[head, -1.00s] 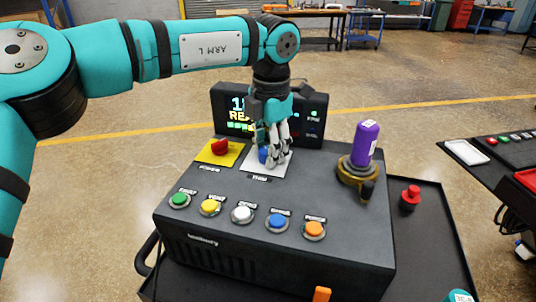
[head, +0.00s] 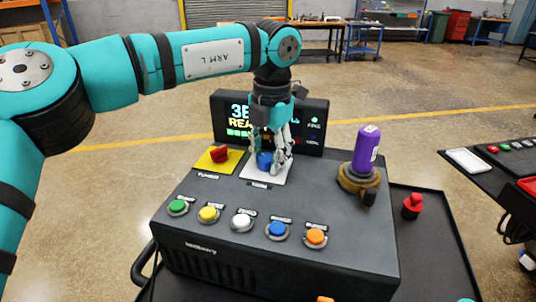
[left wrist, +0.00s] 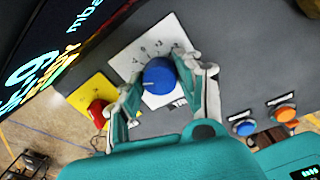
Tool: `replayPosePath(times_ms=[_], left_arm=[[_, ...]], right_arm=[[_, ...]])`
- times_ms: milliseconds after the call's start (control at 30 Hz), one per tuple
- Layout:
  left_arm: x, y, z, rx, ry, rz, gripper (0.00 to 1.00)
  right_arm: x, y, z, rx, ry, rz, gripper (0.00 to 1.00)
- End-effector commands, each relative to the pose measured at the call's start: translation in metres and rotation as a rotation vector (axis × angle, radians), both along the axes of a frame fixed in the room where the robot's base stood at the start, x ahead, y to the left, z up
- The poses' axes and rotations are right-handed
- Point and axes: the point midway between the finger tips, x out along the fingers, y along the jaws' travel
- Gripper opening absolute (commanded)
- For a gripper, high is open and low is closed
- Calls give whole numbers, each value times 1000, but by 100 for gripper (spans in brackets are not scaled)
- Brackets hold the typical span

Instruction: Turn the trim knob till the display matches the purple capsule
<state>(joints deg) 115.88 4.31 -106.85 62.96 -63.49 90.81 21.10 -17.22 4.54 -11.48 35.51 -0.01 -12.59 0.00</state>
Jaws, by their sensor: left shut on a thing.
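The blue trim knob (head: 265,160) stands on a white plate on the dark console. My left gripper (head: 269,152) reaches down from above and is shut on the knob. In the left wrist view the knob (left wrist: 159,76) shows between the two fingers (left wrist: 165,92), with a pale pointer line on its edge. The display (head: 236,112) behind it is partly hidden by my gripper; a large blue-white reading begins with 3, above yellow and green marks. The purple capsule (head: 366,148) stands upright, slightly tilted, in a brass-coloured holder (head: 350,182); its label is too small to read.
A red knob (head: 219,154) on a yellow plate sits close left of the trim knob. Green, yellow, white, blue and orange buttons (head: 280,229) line the console front. A red-topped stop button (head: 412,204) stands right of the console. A second panel (head: 500,160) is at far right.

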Motion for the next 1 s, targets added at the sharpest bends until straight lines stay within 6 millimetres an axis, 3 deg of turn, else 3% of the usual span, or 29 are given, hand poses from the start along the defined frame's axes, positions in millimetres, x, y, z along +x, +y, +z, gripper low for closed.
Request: replayPosePath(times_ms=[67,100,267,533,667,1000], left_arm=[[1,0,1,-1,-3,2,3],[1,0,1,-1,-3,2,38],[1,0,1,-1,-2,1,59],[0,0,1,-1,-1,0,59],[0,-1,11,-2,-3,1,59],[-2,-5,80,-3,-4,1,59]], right_arm=[[0,0,0,0,0,0,42],[0,0,0,0,0,0,42],[0,0,0,0,0,0,42],[1,-1,0,-2,-1,0,42],[1,-1,0,-2,-1,0,42],[0,-1,0,-1,0,0,42]])
